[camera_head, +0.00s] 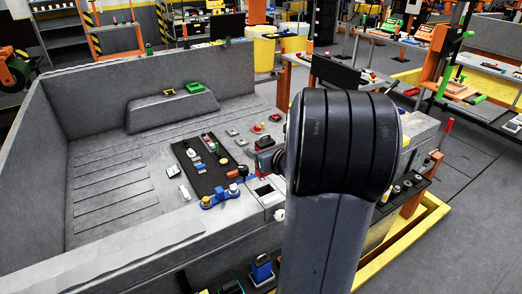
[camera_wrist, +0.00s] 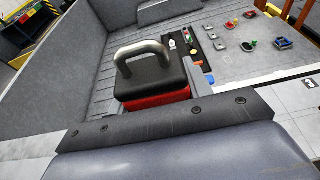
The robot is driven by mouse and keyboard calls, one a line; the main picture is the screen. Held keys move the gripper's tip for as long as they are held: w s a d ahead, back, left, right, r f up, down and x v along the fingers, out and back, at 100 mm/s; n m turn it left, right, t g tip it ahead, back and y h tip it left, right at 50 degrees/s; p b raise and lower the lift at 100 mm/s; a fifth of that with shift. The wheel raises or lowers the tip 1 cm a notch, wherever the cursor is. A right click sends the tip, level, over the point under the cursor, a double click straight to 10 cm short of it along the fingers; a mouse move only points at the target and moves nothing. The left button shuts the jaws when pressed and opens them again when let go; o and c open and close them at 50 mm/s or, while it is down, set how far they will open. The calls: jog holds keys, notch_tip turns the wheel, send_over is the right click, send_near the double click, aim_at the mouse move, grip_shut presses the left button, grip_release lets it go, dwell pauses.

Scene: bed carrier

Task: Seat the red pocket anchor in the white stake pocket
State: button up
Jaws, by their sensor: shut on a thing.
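The red pocket anchor (camera_wrist: 152,100) is a red block with a black top and a grey metal loop handle, close up in the wrist view. My gripper (camera_wrist: 160,118) shows there as a dark bolted bar just in front of it. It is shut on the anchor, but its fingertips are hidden. In the head view my arm hides the gripper; a dark block with some red (camera_head: 267,158) shows beside the arm. A white box with a dark top face (camera_head: 265,190) stands on the bed's near right edge. I cannot tell whether it is the stake pocket.
The grey carrier bed (camera_head: 105,195) has high walls at the left and back. A black mat (camera_head: 212,165) holds several small parts, with a blue piece with yellow knobs (camera_head: 220,196) at its near end. Small plates lie right of it. The bed's left floor is clear.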

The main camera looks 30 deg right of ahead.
dwell(0.3)
notch_tip(320, 180, down, 6)
jog(key=b, duration=0.6)
jog(key=shift+r, duration=0.1)
jog(key=shift+f+b, duration=2.55)
jog(key=shift+b, duration=0.65)
dwell(0.3)
jog(key=o, duration=1.2)
jog(key=shift+s, duration=0.1)
jog(key=v, duration=1)
jog(key=shift+s+r, duration=0.15)
jog(key=shift+s, duration=0.2)
jog(key=shift+w, duration=0.1)
